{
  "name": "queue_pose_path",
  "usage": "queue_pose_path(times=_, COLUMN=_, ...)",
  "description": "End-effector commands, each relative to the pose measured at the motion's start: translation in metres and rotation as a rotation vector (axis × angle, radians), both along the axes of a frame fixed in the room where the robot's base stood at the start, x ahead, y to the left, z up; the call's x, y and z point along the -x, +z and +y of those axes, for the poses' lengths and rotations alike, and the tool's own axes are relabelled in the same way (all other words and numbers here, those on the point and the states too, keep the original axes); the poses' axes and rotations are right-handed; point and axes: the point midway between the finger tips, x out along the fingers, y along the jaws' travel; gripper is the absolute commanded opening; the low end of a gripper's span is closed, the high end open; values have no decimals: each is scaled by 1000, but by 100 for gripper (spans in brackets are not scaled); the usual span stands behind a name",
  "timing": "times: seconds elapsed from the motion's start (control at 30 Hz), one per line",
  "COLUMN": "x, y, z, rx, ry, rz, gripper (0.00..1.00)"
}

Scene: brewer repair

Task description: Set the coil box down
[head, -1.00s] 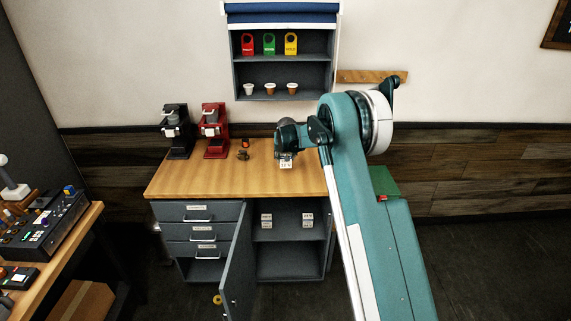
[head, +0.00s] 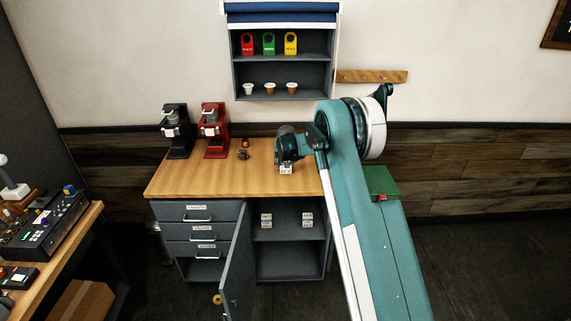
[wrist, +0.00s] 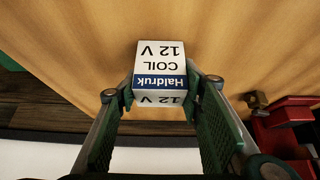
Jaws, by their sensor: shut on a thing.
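The coil box (head: 286,169) is a small white carton low over the right part of the wooden counter (head: 215,180). In the wrist view the coil box (wrist: 160,62) shows a blue Haldruk band and the print "COIL 12 V", upside down in the picture. My gripper (wrist: 160,95) is shut on it, one finger at each side. In the head view my gripper (head: 286,160) is small and partly hidden by its own arm links. I cannot tell whether the box's underside touches the counter.
A black brewer (head: 176,132) and a red brewer (head: 214,130) stand on the counter's left, with small parts (head: 244,150) beside them. Below, the cabinet door (head: 237,265) stands open; similar boxes (head: 266,220) sit on its shelf. Counter around the held box is clear.

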Motion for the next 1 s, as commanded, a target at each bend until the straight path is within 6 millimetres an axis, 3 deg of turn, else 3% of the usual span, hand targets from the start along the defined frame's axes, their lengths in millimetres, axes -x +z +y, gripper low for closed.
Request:
queue_pose_path(times=0.03, x=0, y=-2, z=0, rx=0, ry=0, rz=0, gripper=39)
queue_pose_path(times=0.13, x=0, y=-1, z=0, rx=0, ry=0, rz=0, gripper=52)
queue_pose_path(times=0.63, x=0, y=3, z=0, rx=0, ry=0, rz=0, gripper=52)
queue_pose_path(times=1.0, x=14, y=25, z=0, rx=0, ry=0, rz=0, gripper=52)
